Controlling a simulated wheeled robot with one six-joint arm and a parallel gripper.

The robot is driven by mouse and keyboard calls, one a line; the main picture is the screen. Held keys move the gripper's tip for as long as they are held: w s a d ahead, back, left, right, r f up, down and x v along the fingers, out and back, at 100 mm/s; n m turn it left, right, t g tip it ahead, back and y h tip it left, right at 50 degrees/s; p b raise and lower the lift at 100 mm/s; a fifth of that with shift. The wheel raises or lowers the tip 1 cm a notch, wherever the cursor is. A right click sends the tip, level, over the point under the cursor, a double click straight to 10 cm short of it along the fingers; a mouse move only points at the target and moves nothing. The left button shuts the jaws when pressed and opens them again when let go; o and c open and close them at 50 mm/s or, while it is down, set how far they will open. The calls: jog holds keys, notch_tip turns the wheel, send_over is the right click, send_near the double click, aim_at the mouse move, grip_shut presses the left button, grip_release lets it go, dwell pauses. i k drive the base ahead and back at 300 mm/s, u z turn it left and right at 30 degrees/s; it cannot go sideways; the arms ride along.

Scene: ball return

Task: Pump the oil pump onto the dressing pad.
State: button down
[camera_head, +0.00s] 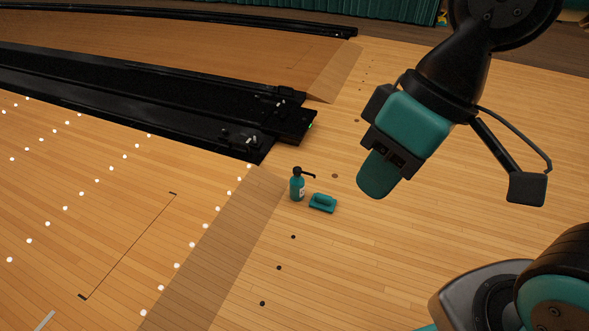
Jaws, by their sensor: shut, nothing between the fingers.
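The oil pump (297,186) is a small teal bottle with a black pump head and a spout pointing right. It stands upright on the wooden floor near the middle of the head view. The dressing pad (322,203) is a small teal block with a raised grip, lying on the floor just right of the bottle, below the spout side. My gripper (378,176) hangs to the right of both, apart from them, with its teal fingers pointing down and closed together. Nothing shows between the fingers.
A black ball-return track (180,95) with a blunt end (290,125) runs behind and left of the bottle. Dotted lane boards (110,215) lie to the left. The wooden floor (400,250) to the right and in front is clear.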

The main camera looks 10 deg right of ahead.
aim_at(297, 171)
jog(key=k, duration=1.25)
jog(key=u, duration=0.55)
jog(key=i, duration=1.75)
jog(key=z, duration=0.6)
jog(key=i, duration=0.55)
jog(key=u, duration=0.05)
